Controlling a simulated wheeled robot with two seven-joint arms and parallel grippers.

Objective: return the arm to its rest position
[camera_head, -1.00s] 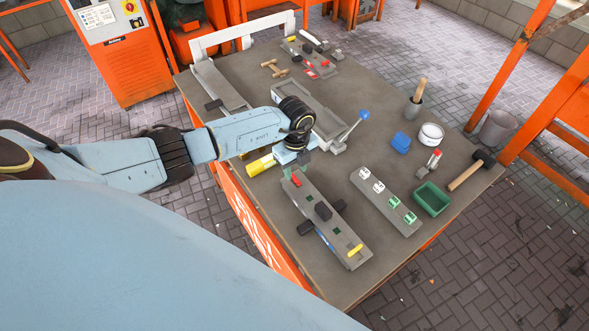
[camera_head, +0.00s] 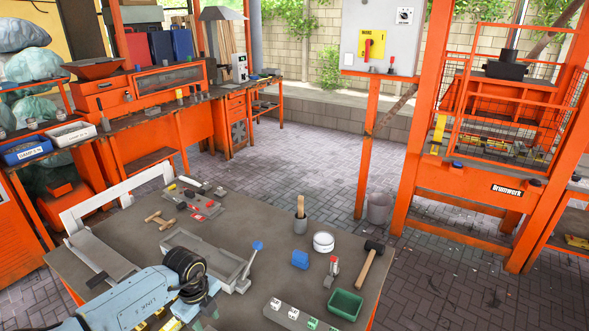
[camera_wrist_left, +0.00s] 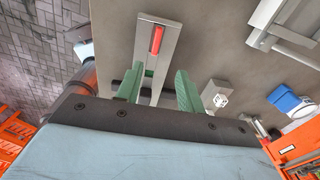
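My left arm (camera_head: 130,300) reaches in from the bottom left of the head view, over the near side of the table. Its gripper is mostly cut off at the bottom edge there. In the left wrist view my left gripper (camera_wrist_left: 158,75) has its two green fingers apart. A grey plank with a red block (camera_wrist_left: 156,40) shows beyond and between the fingers. The fingers do not appear closed on it. My right gripper is in neither view.
An orange press frame (camera_head: 480,190) stands at right. Paved floor is open behind the table.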

